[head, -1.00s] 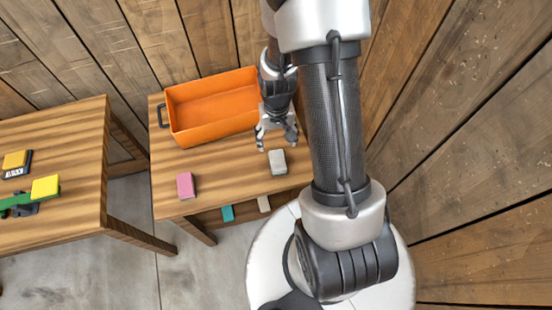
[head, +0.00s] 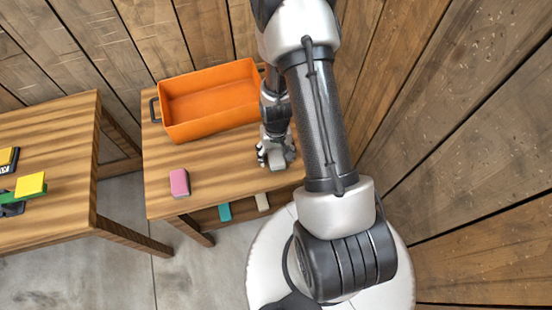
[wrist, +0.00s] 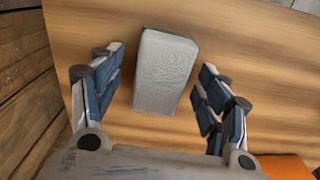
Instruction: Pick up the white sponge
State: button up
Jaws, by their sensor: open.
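The white sponge (wrist: 165,72) lies on the wooden table and looks like a pale grey-white block with a darker edge at its far end. In the wrist view my gripper (wrist: 161,78) is open, with one finger on each side of the sponge and visible gaps on both sides. The head view shows my gripper (head: 276,155) low over the right part of the table, largely covering the sponge there.
An orange bin (head: 210,125) stands on the table behind my gripper. A pink sponge (head: 179,182) lies to the left. Another table (head: 60,190) stands left. Wooden walls are close behind and right.

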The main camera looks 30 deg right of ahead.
jog(key=shift+c, duration=0.4)
jog(key=c, duration=1.1)
